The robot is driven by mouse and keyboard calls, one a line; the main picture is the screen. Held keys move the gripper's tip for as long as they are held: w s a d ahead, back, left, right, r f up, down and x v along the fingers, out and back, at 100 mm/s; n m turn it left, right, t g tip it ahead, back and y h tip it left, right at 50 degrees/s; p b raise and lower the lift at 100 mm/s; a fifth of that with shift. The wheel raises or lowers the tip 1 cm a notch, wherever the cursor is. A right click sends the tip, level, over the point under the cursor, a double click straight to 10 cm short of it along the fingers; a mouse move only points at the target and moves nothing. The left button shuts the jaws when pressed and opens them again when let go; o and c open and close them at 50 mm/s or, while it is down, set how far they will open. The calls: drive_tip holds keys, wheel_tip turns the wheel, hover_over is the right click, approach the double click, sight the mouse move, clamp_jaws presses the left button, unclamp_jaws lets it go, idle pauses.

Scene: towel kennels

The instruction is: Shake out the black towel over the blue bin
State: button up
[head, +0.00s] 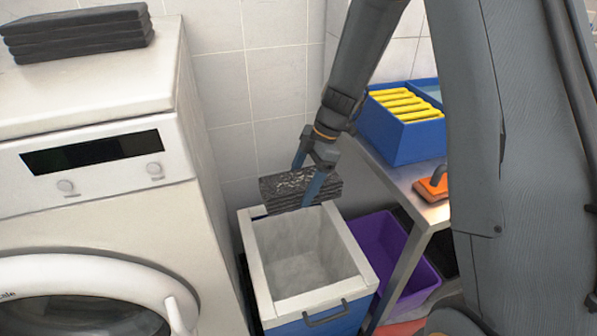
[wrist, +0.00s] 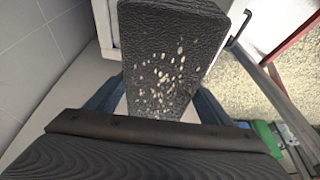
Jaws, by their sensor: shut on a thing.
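A folded black towel (head: 299,190) is held in my gripper (head: 309,188) above the open blue bin (head: 318,320). The gripper's blue fingers are shut on the towel. In the wrist view the black towel (wrist: 168,62) shows many pale crumbs or specks scattered over its face. The bin has a white rim and a grey inside that looks empty where I can see it. The towel hangs over the back part of the bin's opening, apart from the rim as far as I can tell.
A white washing machine (head: 100,215) stands left, with a stack of folded dark towels (head: 78,35) on top. Right of the bin are a purple bin (head: 385,245) and a metal table (head: 400,185). The table bears a blue box of yellow cloths (head: 405,140) and an orange-handled brush (head: 432,187).

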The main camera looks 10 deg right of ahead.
drive_tip(key=shift+a+f, duration=0.1)
drive_tip(key=shift+f, duration=0.05)
drive_tip(key=shift+f+b, duration=0.8)
drive_tip(key=shift+f, duration=1.1)
